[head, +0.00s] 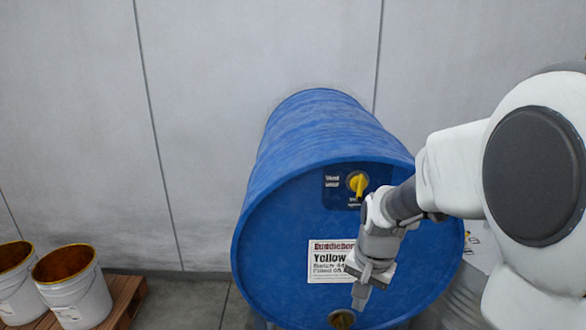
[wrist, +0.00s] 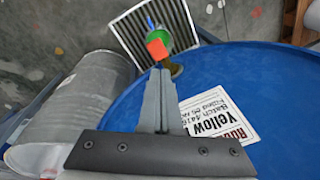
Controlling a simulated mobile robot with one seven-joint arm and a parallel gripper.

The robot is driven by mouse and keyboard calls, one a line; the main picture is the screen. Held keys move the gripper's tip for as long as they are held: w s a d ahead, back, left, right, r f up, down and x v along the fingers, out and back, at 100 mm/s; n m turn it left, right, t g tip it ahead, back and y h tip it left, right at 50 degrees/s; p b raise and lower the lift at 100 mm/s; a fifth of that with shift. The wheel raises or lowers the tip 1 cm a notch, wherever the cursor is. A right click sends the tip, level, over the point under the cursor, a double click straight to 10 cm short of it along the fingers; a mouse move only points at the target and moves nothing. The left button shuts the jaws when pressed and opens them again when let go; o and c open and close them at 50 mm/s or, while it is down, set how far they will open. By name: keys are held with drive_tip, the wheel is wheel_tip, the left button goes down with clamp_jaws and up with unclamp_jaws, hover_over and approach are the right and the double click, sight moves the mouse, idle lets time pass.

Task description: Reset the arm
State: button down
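A large blue drum (head: 290,225) lies on its side, its round end facing me. It has a white "Yellow" label (head: 322,262), a yellow vent knob (head: 358,184) near the top and a brass-coloured fitting (head: 342,319) at the bottom. My gripper (head: 361,295) points down in front of the drum end, just above and right of that fitting. In the wrist view the fingers (wrist: 160,95) look pressed together with nothing visible between them. A red block-like part (wrist: 156,48) with green and blue pieces shows just beyond the fingertips; I cannot tell whether they touch it.
Two white buckets (head: 78,296) with brownish insides stand on a wooden pallet (head: 125,298) at left. The wrist view shows a grey metal container (wrist: 75,105) and a floor grate (wrist: 130,32). A grey wall (head: 200,110) is behind the drum.

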drive_tip(key=s+r+n+t+p, duration=0.1)
drive_tip(key=s+r+n+t, duration=0.3)
drive_tip(key=s+r, duration=1.1)
drive_tip(key=s+n, duration=0.1)
drive_tip(key=n, duration=0.1)
drive_tip(key=shift+s+d+n+p, duration=0.25)
drive_tip(key=shift+s+n+p, duration=0.05)
drive_tip(key=shift+s+p, duration=0.1)
